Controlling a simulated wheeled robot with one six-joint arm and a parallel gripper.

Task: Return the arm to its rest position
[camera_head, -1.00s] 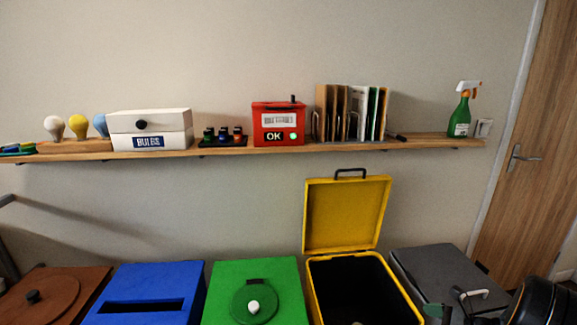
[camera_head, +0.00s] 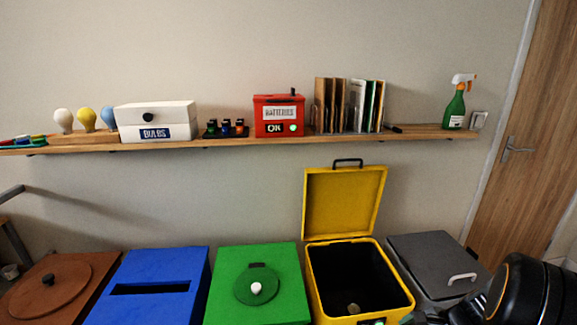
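My arm shows as a dark rounded shape at the lower right corner of the head view, in front of the grey bin (camera_head: 432,256). My gripper cannot be made out; its fingers do not show in this view.
Below the shelf (camera_head: 350,134) stand a brown bin (camera_head: 90,275), a blue bin (camera_head: 165,265), a green bin (camera_head: 228,265) and a yellow bin (camera_head: 311,262) with its lid (camera_head: 343,203) raised. A small round item (camera_head: 353,309) lies inside the yellow bin. A wooden door (camera_head: 535,170) is at right.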

